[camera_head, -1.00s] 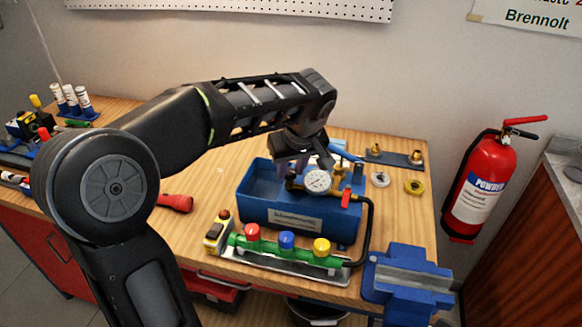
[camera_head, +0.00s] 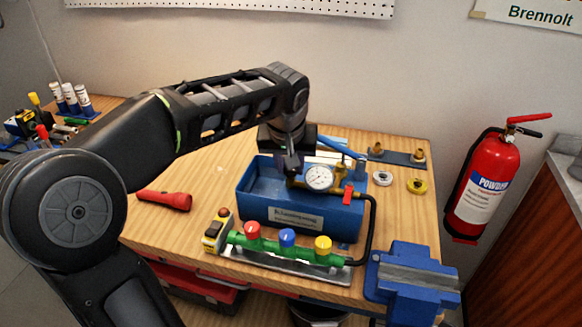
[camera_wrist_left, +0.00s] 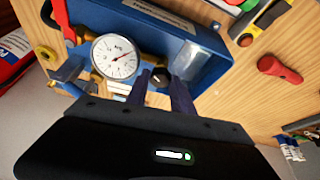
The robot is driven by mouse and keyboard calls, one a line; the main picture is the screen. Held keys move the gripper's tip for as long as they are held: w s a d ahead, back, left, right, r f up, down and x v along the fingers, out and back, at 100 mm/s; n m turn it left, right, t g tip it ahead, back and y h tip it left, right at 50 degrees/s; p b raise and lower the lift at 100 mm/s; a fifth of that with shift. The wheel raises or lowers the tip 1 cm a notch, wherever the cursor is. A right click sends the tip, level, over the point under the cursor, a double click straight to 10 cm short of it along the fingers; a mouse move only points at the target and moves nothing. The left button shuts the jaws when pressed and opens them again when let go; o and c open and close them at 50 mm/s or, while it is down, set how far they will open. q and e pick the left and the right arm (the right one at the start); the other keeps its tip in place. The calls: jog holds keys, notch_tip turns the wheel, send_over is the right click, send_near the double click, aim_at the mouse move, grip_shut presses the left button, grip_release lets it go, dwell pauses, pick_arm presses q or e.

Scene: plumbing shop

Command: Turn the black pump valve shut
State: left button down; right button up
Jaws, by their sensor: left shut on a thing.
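The blue test pump tank (camera_head: 258,214) stands on the wooden bench, with a round white gauge (camera_head: 319,178) and a red lever (camera_head: 347,194) on its right part. My left gripper (camera_head: 290,174) reaches down from above onto the fitting left of the gauge. In the left wrist view its two dark fingers stand on either side of the black pump valve (camera_wrist_left: 159,76), shut on it. The gauge (camera_wrist_left: 114,57) is beside the valve there. In the head view the valve is mostly hidden by the fingers. My right gripper is not in view.
A green manifold with red, blue and yellow knobs (camera_head: 288,240) lies in front of the tank. A blue vise (camera_head: 410,275) is at the front right corner, a black hose (camera_head: 371,225) beside the tank. A red flashlight (camera_head: 165,200) lies left. A fire extinguisher (camera_head: 484,190) hangs right.

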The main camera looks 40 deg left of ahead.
pick_arm(q)
jog(key=m, duration=0.2)
jog(key=m+h, duration=0.2)
jog(key=m, duration=0.1)
jog(key=shift+a+m+t, duration=0.25)
jog(key=shift+m+t, duration=0.05)
jog(key=m+h, duration=0.2)
jog(key=m, duration=0.3)
jog(key=shift+a, duration=0.15)
jog(key=c, duration=1.1)
grip_release()
jog(key=shift+r, duration=0.1)
jog(key=v, duration=0.7)
jog(key=shift+r+b, duration=0.3)
jog(key=shift+a, duration=0.1)
